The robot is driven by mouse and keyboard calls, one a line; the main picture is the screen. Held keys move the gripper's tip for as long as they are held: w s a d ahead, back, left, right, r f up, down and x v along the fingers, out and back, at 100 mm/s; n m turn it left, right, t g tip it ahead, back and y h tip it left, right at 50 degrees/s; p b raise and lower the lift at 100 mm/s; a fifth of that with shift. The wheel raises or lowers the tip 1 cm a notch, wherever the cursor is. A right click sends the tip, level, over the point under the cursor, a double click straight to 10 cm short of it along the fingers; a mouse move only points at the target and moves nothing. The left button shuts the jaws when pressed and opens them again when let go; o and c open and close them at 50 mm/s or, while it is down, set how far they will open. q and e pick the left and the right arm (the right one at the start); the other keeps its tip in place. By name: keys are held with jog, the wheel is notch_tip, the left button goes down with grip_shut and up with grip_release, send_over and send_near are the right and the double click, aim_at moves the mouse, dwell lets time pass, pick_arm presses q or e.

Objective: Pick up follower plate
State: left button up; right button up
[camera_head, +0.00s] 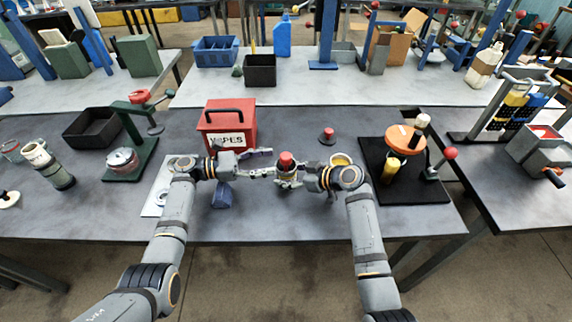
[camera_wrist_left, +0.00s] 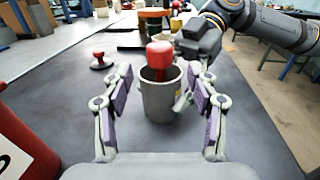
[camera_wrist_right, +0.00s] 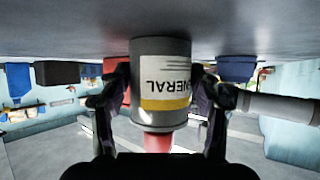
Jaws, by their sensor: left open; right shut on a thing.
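A grey can (camera_head: 288,180) with a red-knobbed piece (camera_head: 286,160) in its mouth is at the middle of the front table. My right gripper (camera_wrist_right: 160,100) is shut on the can from the right; a white label ending in "NERAL" shows in the right wrist view. In the left wrist view the red knob (camera_wrist_left: 160,54) rises above the can's rim (camera_wrist_left: 161,86). My left gripper (camera_head: 268,163) is open, left of the can, its fingers to either side of the knob's line. Any plate under the knob is hidden inside the can. A second red-knobbed disc (camera_head: 327,137) stands behind on the table.
A red WIPES box (camera_head: 228,118) stands behind my left gripper. A dark tray (camera_head: 440,190) with an orange-topped device is to the right. A green press stand (camera_head: 130,160) is left. A blue object (camera_head: 222,196) lies near my left wrist.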

aim_at(286, 159)
pick_arm(q)
jog(key=shift+w+d+r, duration=0.1)
jog(key=shift+w+d, duration=0.05)
jog(key=shift+d, duration=1.4)
jog(key=shift+w+d, duration=0.15)
jog(key=shift+d, duration=1.35)
pick_arm(e)
jog(key=shift+f, duration=0.1)
pick_arm(q)
grip_shut()
notch_tip(286, 159, up, 10)
pick_arm(e)
jog(key=o, duration=0.9)
jog(key=v, duration=1.1)
jog(key=shift+d+f, duration=0.1)
jog(key=shift+d, duration=0.05)
jog(key=shift+s+d+r, duration=0.25)
jog(key=shift+r, duration=0.05)
